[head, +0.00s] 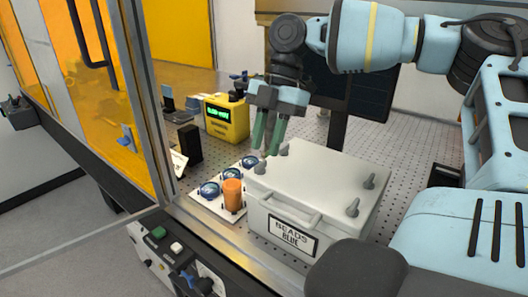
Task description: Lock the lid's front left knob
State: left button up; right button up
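Grey knobs sit at the lid's corners: the front left knob (263,168), the front right knob (352,207), the back right knob (370,181) and the back left knob (283,149). My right gripper (266,151) points down with its green fingers apart, just above the front left knob. No object shows between its fingers. Whether the fingertips touch the knob I cannot tell. My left gripper is out of view.
An orange bottle (232,195) and a white tray with blue-rimmed round parts (209,189) stand close left of the box. A yellow instrument (227,118) is behind them. A metal door frame (146,100) rises at the left. The perforated table (410,160) is clear behind the box.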

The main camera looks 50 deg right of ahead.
aim_at(261, 162)
jog(key=shift+x, duration=1.6)
grip_shut()
